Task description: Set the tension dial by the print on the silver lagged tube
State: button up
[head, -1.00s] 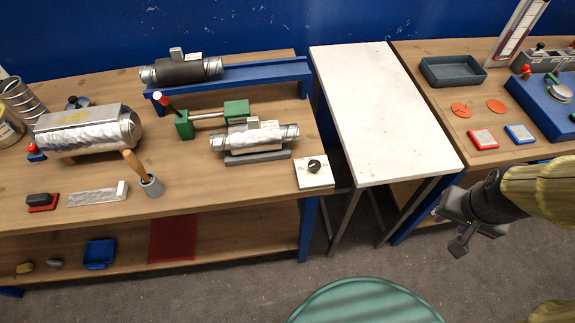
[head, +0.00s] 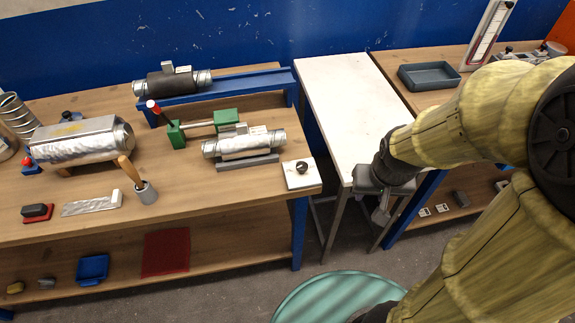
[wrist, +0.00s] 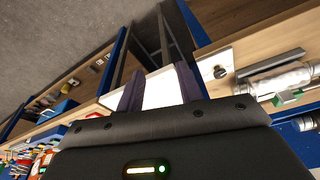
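The silver lagged tube (head: 232,147) lies on a grey stand on the left bench, with metal collars at both ends and a small upright box and pale tag on top. Any print is too small to read. It also shows at the right of the wrist view (wrist: 285,80). The tension dial (head: 301,168) appears to be the black knob on a white plate at the bench's front right corner, and it also shows in the wrist view (wrist: 220,72). My gripper (head: 381,213) is in front of the white table, right of the dial and apart from it. Its fingers (wrist: 158,78) are spread and empty.
A white table (head: 345,95) fills the gap between the benches. A dark lagged tube (head: 172,83) rests on a blue stand (head: 240,82). A green clamp (head: 227,117) is behind the silver tube.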

jog(key=shift+w+a, duration=0.1)
jog(key=shift+o, duration=0.4)
jog(key=o, duration=0.3)
jog(key=w+a+r+n+g+p, duration=0.1)
jog(key=w+a+n, duration=0.2)
jog(key=w+a, duration=0.2)
jog(key=w+a+r+n+p, duration=0.1)
jog(key=w+a+n, duration=0.3)
jog(key=w, duration=0.3)
jog(key=w+a+r+n+g+p, duration=0.1)
jog(key=w+a+n, duration=0.2)
jog(key=w+a, duration=0.3)
jog(key=shift+w+a+g+p, duration=0.1)
jog(key=shift+w+g+p, duration=0.2)
jog(key=shift+p, duration=0.1)
jog(key=shift+f, duration=0.1)
